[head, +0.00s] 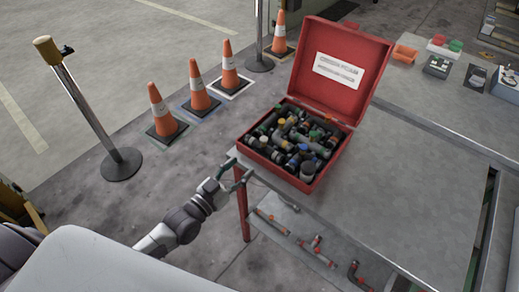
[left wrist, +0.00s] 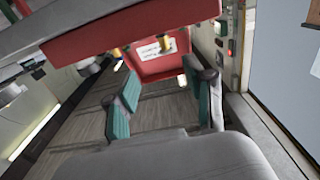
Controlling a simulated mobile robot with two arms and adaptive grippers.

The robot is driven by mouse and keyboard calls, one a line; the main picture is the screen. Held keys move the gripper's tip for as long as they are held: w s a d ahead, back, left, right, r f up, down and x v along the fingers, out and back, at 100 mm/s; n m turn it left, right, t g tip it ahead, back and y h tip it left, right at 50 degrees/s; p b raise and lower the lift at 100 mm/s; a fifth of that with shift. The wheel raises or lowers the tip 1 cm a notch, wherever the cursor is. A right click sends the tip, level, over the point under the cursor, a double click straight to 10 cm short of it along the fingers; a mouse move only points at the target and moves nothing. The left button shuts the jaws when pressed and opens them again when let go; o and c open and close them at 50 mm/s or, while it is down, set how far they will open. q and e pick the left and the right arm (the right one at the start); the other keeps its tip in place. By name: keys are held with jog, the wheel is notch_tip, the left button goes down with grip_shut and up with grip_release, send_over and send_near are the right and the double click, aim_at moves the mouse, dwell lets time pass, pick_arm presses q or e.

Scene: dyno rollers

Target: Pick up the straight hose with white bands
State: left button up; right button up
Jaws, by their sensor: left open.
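An open red case (head: 268,169) stands on the grey table, packed with several dark hoses and fittings (head: 292,140), some with coloured caps. At this size I cannot tell which piece is the straight hose with white bands. My left gripper (head: 236,172) is open and empty, just outside the case's near left corner at the table's edge. In the left wrist view, its teal fingers (left wrist: 165,92) are spread apart. The case's red wall (left wrist: 130,28) and lid (left wrist: 155,66) show above and beyond them; the contents are mostly hidden there. My right gripper is not in view.
The case's raised lid (head: 340,75) stands at the back. The table top (head: 400,190) is clear right of the case. Several pipes with red parts lie on the lower shelf (head: 310,245). Orange cones (head: 198,88) and a post (head: 90,105) stand on the floor at left.

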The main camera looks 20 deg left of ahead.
aim_at(262, 144)
pick_arm(q)
jog(key=x, duration=0.7)
jog(key=shift+f, duration=0.1)
jog(key=shift+a+p+x, duration=0.2)
jog(key=shift+p+x, duration=0.15)
jog(key=shift+x, duration=1)
jog(key=shift+a+p+x, duration=0.15)
jog(key=shift+p+x, duration=0.2)
jog(key=shift+x, duration=1)
jog(key=shift+w, duration=0.1)
grip_shut()
